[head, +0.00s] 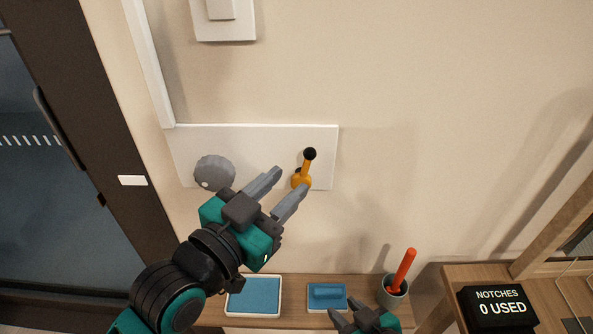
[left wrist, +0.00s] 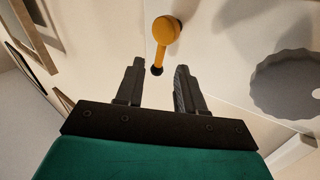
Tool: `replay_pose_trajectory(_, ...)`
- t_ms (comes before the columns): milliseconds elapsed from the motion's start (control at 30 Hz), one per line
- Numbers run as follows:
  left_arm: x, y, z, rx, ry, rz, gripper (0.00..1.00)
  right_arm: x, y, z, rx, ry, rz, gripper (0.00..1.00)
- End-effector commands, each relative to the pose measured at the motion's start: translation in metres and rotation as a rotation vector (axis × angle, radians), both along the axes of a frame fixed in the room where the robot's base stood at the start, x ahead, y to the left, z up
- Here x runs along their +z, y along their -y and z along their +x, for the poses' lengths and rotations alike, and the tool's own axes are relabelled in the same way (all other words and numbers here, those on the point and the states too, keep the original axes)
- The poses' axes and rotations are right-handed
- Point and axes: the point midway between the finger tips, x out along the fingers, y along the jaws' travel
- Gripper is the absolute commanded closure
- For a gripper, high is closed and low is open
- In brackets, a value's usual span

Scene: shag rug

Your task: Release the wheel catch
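The wheel catch is a yellow lever (head: 301,181) with a black ball end, on a white wall plate. The ball points up in the head view. A grey scalloped wheel (head: 214,172) is on the plate to its left. My left gripper (head: 291,180) is open and empty, its fingertips near the lever's lower part. In the left wrist view, the lever (left wrist: 167,32) hangs ahead with its black ball between the open fingertips (left wrist: 160,68); contact cannot be told. My right gripper (head: 348,308) shows at the bottom edge, fingers apart, partly out of view.
Below is a wooden shelf (head: 290,287) with two blue-topped trays (head: 253,296) (head: 326,293) and a cup (head: 391,292) holding an orange stick. A black "NOTCHES 0 USED" sign (head: 497,307) stands at right. A dark door frame (head: 100,130) is at left. The wall right of the plate is clear.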

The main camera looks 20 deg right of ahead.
Motion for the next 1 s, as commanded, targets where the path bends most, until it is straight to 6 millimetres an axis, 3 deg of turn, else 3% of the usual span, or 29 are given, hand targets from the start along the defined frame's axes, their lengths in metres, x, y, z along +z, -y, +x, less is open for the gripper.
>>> replay_pose_trajectory(233,0.000,0.026,0.021,0.000,0.000,0.000,0.62,0.001,0.000,0.000,0.000,0.000,0.000,0.62)
replay_pose_trajectory(633,0.000,0.030,0.025,0.000,-0.001,0.001,0.62,0.001,0.001,0.000,0.003,0.001,-0.005,0.62)
replay_pose_trajectory(1000,-0.001,0.030,0.025,0.001,-0.001,0.001,0.97,0.001,0.002,0.000,0.003,0.001,-0.006,0.62)
